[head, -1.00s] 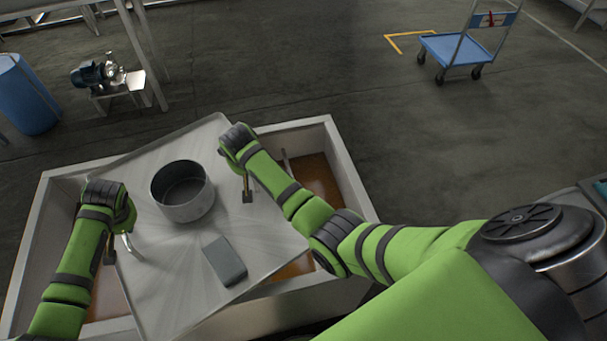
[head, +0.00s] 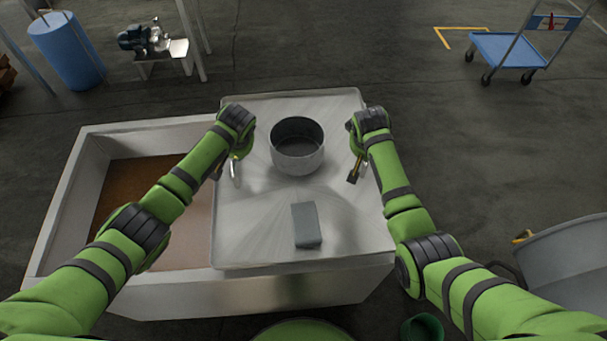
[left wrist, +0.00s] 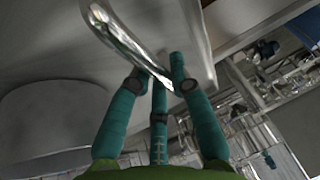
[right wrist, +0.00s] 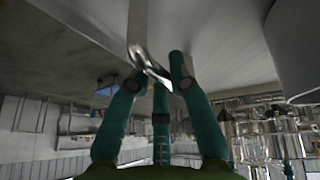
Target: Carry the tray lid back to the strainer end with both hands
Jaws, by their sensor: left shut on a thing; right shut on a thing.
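The tray lid (head: 262,232) is a flat steel sheet over the right part of a long trough in the head view, square with it. I cannot tell if it touches the rim. My left gripper (head: 234,172) is shut on a bent metal handle (left wrist: 122,42) at the lid's left side. My right gripper (head: 355,172) is shut on the matching handle (right wrist: 143,55) at the right side. A round open steel pot (head: 298,160) and a grey block (head: 306,225) sit on the lid. No strainer is clearly identifiable.
The trough (head: 62,215) is uncovered at left, with a brown inside. A blue barrel (head: 66,48) and a pump on a stand (head: 143,40) are behind left. A blue cart (head: 508,50) is far right; a grey round tank (head: 570,262) is near right.

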